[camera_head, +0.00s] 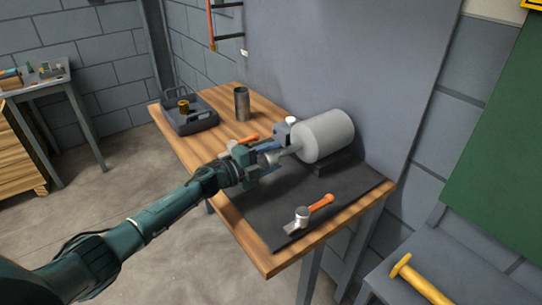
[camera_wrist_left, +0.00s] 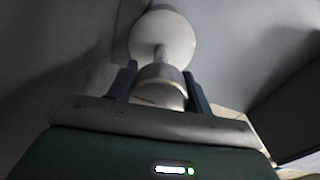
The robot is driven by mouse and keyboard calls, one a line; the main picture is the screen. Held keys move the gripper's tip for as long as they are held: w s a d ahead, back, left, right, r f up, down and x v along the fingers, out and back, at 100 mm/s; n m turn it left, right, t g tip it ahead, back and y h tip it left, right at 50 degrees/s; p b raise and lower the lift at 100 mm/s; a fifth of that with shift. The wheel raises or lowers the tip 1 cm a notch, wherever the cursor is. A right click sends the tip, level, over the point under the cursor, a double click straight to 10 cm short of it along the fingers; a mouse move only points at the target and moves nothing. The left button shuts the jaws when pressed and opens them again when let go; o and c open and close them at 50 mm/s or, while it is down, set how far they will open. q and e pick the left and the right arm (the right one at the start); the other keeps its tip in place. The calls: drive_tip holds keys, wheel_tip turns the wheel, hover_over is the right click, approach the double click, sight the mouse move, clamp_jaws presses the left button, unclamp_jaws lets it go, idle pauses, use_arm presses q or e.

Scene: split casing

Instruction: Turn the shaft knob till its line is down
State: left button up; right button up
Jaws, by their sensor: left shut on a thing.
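A pale grey cylindrical casing (camera_head: 328,136) lies on its side on a dark stand on the workbench. Its round end also shows in the left wrist view (camera_wrist_left: 163,32). A thin shaft runs from that end to the metal shaft knob (camera_wrist_left: 160,84). My left gripper (camera_head: 274,154) is shut on the knob, with one finger on each side of it in the left wrist view (camera_wrist_left: 160,82). A short dark mark shows low on the left part of the knob; I cannot tell surely whether it is the line. In the head view the gripper mostly hides the knob. My right gripper is out of view.
A hammer with an orange handle (camera_head: 320,203) lies on the dark mat (camera_head: 345,200) near the front. A dark tray (camera_head: 196,127) and an upright metal cylinder (camera_head: 241,104) stand at the back left. Another orange handle (camera_head: 247,139) lies beyond my gripper.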

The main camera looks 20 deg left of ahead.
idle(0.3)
use_arm(q)
drive_tip(key=o, duration=1)
drive_tip(key=v, duration=1.2)
drive_tip(key=shift+f+b, duration=0.15)
drive_tip(key=shift+b, duration=0.2)
drive_tip(key=shift+s+a, duration=0.35)
drive_tip(key=shift+s, duration=0.15)
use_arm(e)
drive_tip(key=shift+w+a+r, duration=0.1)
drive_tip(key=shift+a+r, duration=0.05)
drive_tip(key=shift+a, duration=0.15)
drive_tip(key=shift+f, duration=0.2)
